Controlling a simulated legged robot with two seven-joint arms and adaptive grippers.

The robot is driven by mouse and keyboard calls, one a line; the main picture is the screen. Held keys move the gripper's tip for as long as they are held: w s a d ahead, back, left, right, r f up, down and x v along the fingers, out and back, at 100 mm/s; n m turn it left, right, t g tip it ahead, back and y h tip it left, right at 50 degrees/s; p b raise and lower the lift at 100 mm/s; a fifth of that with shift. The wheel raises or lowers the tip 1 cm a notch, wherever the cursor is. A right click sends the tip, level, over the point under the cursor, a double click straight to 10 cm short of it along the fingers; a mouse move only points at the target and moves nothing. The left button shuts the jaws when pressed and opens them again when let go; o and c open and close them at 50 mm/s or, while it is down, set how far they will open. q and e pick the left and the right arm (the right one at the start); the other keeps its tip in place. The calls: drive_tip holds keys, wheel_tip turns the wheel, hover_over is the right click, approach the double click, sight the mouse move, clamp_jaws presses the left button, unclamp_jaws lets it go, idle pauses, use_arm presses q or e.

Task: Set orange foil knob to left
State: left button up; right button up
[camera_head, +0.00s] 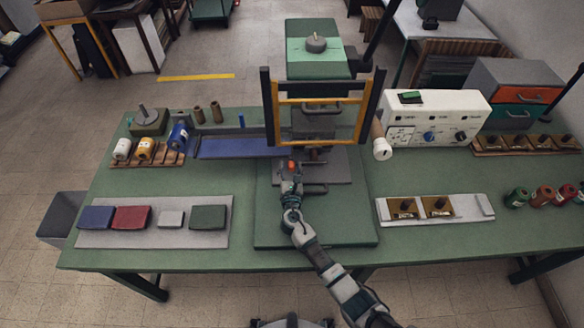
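A small orange-red piece (292,164) shows at the tips of my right gripper (291,173), in front of the press in the middle of the table. It may be the orange knob, but its shape is too small to tell. My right arm comes in from the bottom right, and the gripper points away over the press's grey plate. The fingers are too small to show whether they are open or shut on this piece. A white control box (440,118) at the back right has a blue knob (429,136) and dark knobs. My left gripper is out of view.
The press has a black and yellow frame (320,100). Foil spools (146,147) stand on a wooden rack at left. A grey board (215,239) holds coloured blocks. A white tray (460,208) with brass-coloured pieces lies at right.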

drive_tip(key=shift+a, duration=0.15)
drive_tip(key=shift+s+a, duration=0.1)
drive_tip(key=shift+s, duration=0.15)
drive_tip(key=s, duration=0.3)
drive_tip(key=s+d, duration=0.1)
drive_tip(key=s, duration=0.7)
drive_tip(key=shift+s+d+f, duration=0.1)
drive_tip(key=shift+d, duration=0.05)
drive_tip(key=shift+s+a, duration=0.1)
drive_tip(key=shift+a, duration=0.35)
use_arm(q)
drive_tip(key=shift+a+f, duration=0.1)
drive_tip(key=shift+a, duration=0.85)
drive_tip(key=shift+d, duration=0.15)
use_arm(e)
drive_tip(key=shift+d, duration=0.25)
